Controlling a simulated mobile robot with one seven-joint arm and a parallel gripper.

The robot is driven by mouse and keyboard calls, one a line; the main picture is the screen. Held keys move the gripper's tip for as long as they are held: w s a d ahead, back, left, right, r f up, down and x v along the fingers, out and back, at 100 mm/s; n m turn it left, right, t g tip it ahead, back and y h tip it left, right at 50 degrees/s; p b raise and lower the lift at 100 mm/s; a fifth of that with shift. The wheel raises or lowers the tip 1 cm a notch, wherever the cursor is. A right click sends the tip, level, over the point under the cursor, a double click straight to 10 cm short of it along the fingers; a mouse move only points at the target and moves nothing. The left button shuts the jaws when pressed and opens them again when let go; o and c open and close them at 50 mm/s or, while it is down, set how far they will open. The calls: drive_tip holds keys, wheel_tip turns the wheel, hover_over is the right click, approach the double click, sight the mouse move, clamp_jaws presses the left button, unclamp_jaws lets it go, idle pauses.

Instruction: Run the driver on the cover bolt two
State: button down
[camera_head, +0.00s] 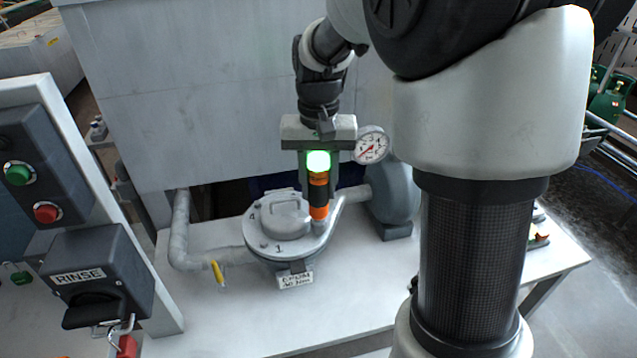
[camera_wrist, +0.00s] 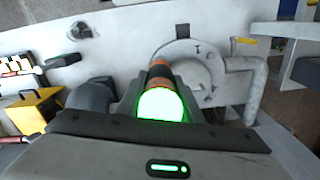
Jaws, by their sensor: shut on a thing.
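My gripper (camera_head: 318,165) is shut on the driver (camera_head: 318,192), a cylinder with black and orange bands and a glowing green top. The driver points down at the right edge of the round grey cover (camera_head: 266,240). In the wrist view the driver (camera_wrist: 160,76) stands between my gripper's fingers (camera_wrist: 158,104), with the cover (camera_wrist: 205,75) beyond it. The marks 1 and 4 show on the cover at its front and left. Bolt two is not visible; the driver hides that side of the rim. I cannot tell whether the tip touches a bolt.
A pressure gauge (camera_head: 372,146) and a grey pump body (camera_head: 394,200) stand right of the cover. A pipe with a yellow-handled valve (camera_head: 217,272) runs left. A RINSE switch box (camera_head: 97,278) is at the left. The bench (camera_head: 345,290) is clear in front.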

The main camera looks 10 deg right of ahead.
drive_tip(key=shift+f+b, duration=0.45)
drive_tip(key=shift+f, duration=0.6)
idle(1.5)
drive_tip(key=shift+r, duration=0.1)
idle(0.4)
drive_tip(key=shift+r+p, duration=1.65)
drive_tip(key=shift+r, duration=0.2)
